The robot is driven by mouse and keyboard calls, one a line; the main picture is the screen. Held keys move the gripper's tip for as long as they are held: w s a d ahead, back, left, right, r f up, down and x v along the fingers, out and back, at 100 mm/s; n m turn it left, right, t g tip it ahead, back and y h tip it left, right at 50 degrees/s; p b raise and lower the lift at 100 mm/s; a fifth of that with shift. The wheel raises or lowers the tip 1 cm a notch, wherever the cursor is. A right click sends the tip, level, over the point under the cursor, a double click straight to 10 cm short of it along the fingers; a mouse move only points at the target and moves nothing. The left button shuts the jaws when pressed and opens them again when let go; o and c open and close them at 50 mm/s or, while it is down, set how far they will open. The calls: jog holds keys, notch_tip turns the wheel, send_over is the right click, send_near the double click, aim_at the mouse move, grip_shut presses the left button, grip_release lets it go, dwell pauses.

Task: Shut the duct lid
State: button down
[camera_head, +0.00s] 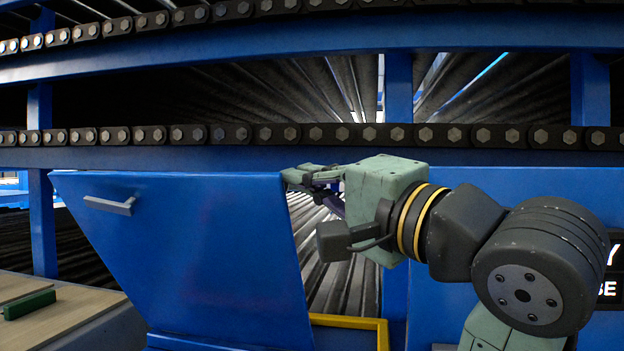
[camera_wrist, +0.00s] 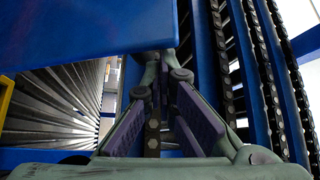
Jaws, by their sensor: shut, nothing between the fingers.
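The duct lid is a blue panel (camera_head: 190,255) with a grey bar handle (camera_head: 109,205) near its upper left. It stands tilted open, its top edge leaning out from the blue machine frame. My gripper (camera_head: 288,178) is shut and empty, with its fingertips at the lid's upper right corner; touching or just apart, I cannot tell. In the wrist view the lid (camera_wrist: 90,30) fills the upper left, and the fingertips (camera_wrist: 158,58) come together by its edge. The lid's inner side is mostly hidden in the head view.
A yellow-edged opening (camera_head: 383,335) lies right of the lid, with metal rollers (camera_head: 345,285) behind. A roller chain (camera_head: 290,134) runs above my gripper. A wooden surface (camera_head: 55,315) with a green block (camera_head: 30,304) is at lower left. A black sign (camera_head: 612,285) is at right.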

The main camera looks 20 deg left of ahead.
jog(key=shift+s+f, duration=0.2)
jog(key=shift+s, duration=0.15)
